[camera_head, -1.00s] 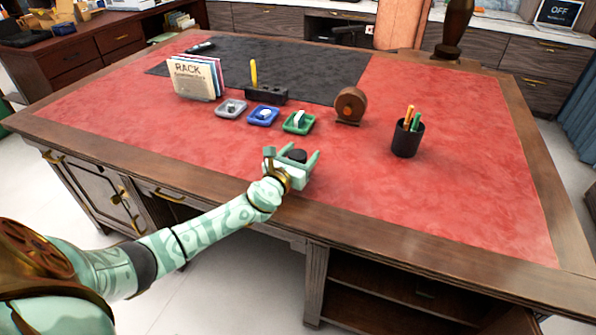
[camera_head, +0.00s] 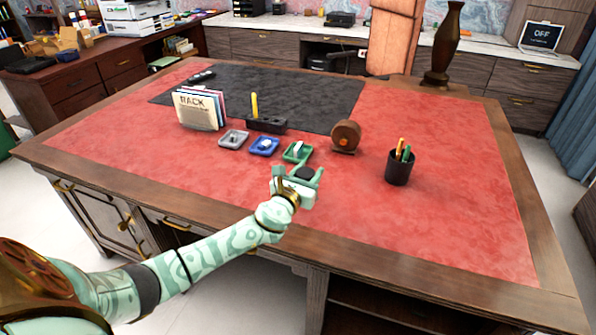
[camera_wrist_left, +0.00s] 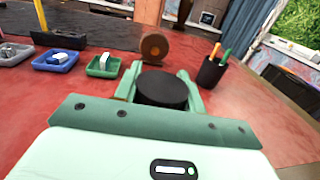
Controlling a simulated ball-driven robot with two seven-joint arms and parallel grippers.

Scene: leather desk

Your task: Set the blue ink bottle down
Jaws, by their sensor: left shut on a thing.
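My left gripper (camera_head: 299,175) is shut on the ink bottle, whose black cap (camera_head: 305,173) shows between the fingers. In the left wrist view the round black cap (camera_wrist_left: 162,90) sits between the two green fingers of the gripper (camera_wrist_left: 160,88). The bottle's body and its blue colour are hidden, and I cannot tell whether its base touches the desk. The gripper is over the red leather desk top (camera_head: 440,215), just in front of the green tray (camera_head: 297,153). My right gripper is not in view.
A blue tray (camera_head: 264,146) and a grey tray (camera_head: 233,139) stand left of the green one. Behind are a brown round holder (camera_head: 346,135), a black pen stand (camera_head: 268,125) and a card rack (camera_head: 197,112). A pen cup (camera_head: 399,168) stands right. The right front leather is clear.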

